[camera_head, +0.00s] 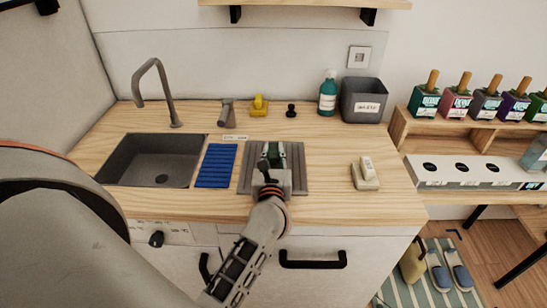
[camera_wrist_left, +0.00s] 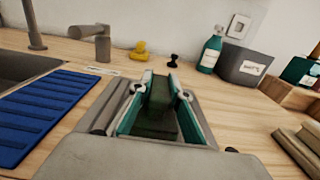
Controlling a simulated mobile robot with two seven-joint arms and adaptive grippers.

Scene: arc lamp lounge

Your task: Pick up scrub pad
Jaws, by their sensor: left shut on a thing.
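The scrub pad (camera_wrist_left: 158,98) is a dark green block between the fingers of my left gripper (camera_wrist_left: 160,108) in the left wrist view. In the head view, my left gripper (camera_head: 272,155) is over a grey ribbed tray (camera_head: 300,172) on the wooden counter. It is shut on the pad, of which only a little dark green shows there. I cannot tell whether the pad touches the tray. My right gripper is not in view.
A blue ribbed mat (camera_head: 216,166) and a sink (camera_head: 150,160) lie left of the tray. A pale block stack (camera_head: 365,175) stands right. A yellow duck (camera_head: 258,105), black knob (camera_head: 291,110), teal bottle (camera_head: 327,95) and grey bin (camera_head: 362,102) stand behind. The counter right of the tray is partly clear.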

